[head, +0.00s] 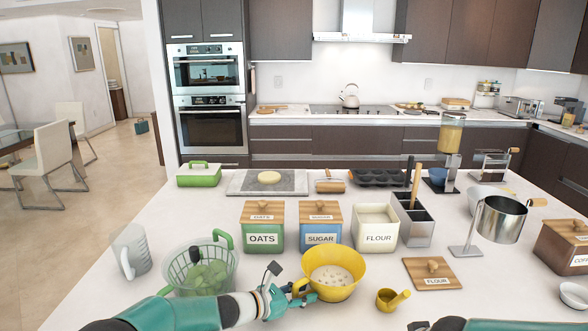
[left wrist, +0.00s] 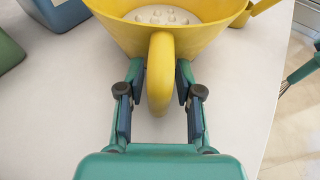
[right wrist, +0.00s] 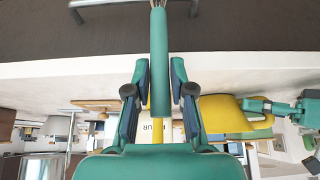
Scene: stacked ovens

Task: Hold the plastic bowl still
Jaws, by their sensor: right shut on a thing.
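The yellow plastic bowl (head: 346,285) stands upright on the white island, with a pale, dotted filling inside. My left gripper (head: 303,292) is at the bowl's left side in the head view. In the left wrist view its two fingers (left wrist: 159,95) stand on either side of the bowl's yellow handle (left wrist: 160,72), with small gaps visible, so it looks open around the handle. My right gripper (right wrist: 159,90) is shut on the teal handle of a whisk (right wrist: 159,50), whose wires just show at the picture's top. In the head view only a little of the right arm shows, at the bottom edge.
A small yellow cup (head: 388,301) stands right of the bowl. A green colander (head: 185,265) and a clear jug (head: 130,252) stand left. Oats (head: 263,238), sugar (head: 320,238) and flour (head: 378,238) canisters stand behind. A wooden flour lid (head: 420,267) lies to the right.

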